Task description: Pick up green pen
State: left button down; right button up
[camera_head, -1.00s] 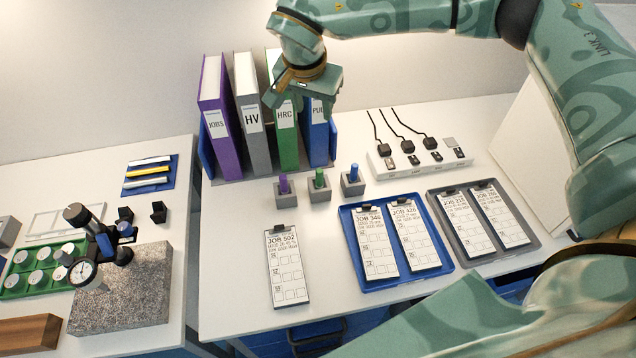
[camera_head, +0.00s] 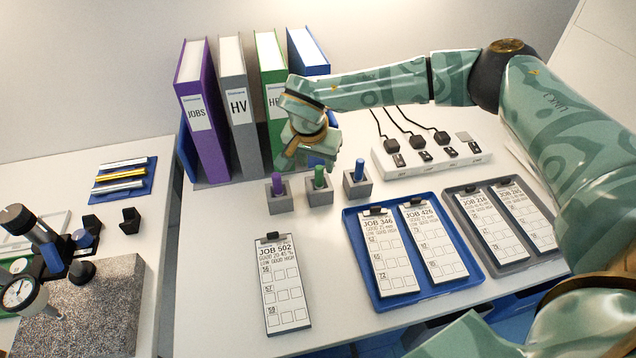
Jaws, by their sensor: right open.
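The green pen (camera_head: 319,177) stands upright in the middle one of three small grey holder blocks (camera_head: 319,195) on the white table. A purple pen (camera_head: 277,182) stands in the block to its left and a blue pen (camera_head: 359,170) in the block to its right. My right gripper (camera_head: 306,163) is open and points down just above and behind the green pen. I see no contact with the pen. My left gripper is not in view.
Binders, purple (camera_head: 207,120), grey, green and blue, stand close behind the gripper. A power strip (camera_head: 435,158) with cables lies to the right. In front are a JOB 502 board (camera_head: 283,285), a blue tray (camera_head: 383,303) and a grey tray (camera_head: 478,262).

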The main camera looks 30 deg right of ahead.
aim_at(319, 167)
jog(key=b+x, duration=0.1)
jog(key=x, duration=0.2)
jog(key=b+x, duration=0.1)
jog(key=x, duration=0.2)
jog(key=shift+w+d+f, duration=0.15)
jog(key=shift+w+d, duration=0.05)
jog(key=shift+d, duration=0.1)
jog(key=shift+c, duration=0.4)
grip_shut()
